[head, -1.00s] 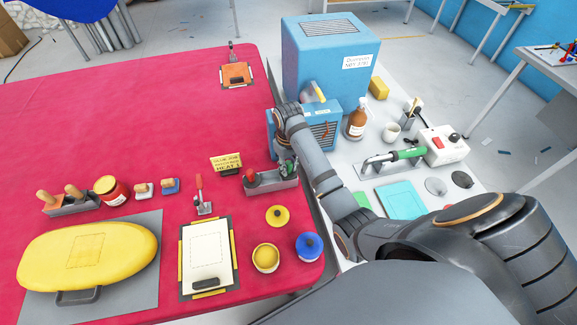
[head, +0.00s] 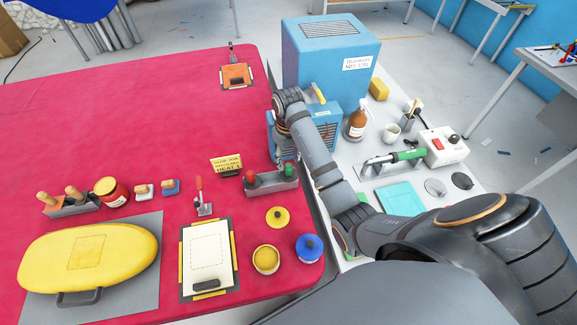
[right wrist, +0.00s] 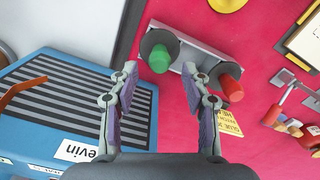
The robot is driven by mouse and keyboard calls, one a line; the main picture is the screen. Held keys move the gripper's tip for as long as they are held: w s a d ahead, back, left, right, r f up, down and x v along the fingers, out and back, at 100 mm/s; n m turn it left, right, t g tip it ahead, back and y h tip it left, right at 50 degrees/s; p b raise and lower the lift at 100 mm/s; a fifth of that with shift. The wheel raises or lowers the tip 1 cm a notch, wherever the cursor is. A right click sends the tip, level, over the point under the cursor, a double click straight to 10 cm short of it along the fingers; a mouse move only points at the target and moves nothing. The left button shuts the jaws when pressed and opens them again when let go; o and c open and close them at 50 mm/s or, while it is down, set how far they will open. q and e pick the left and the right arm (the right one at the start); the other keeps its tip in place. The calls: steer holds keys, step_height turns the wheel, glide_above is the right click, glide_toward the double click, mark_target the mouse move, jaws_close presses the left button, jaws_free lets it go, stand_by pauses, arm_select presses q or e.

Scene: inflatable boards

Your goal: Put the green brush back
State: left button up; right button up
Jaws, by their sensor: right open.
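The green brush (head: 289,170) stands upright in the right-hand place of a grey two-place holder (head: 272,184) on the red table. A red-handled brush (head: 250,177) stands in the left-hand place. My right gripper (head: 281,155) is just above the green brush, largely hidden by my forearm. In the right wrist view the right gripper (right wrist: 160,72) is open and empty. The green brush (right wrist: 160,56) lies just beyond and between its fingertips, and the red-handled brush (right wrist: 229,88) is to the right. My left gripper is not in view.
A blue slatted box (head: 322,125) and a large blue cabinet (head: 330,60) stand beyond the holder. A yellow sign (head: 227,165) and a red-handled clamp (head: 201,195) are left of it. Yellow and blue pots (head: 309,246) sit in front.

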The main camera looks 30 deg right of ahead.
arm_select(q)
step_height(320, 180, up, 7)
steer(key=p, duration=0.5)
arm_select(e)
step_height(320, 180, up, 7)
steer(key=shift+r, duration=0.15)
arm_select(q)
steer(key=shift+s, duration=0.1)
arm_select(e)
steer(key=shift+s, duration=0.1)
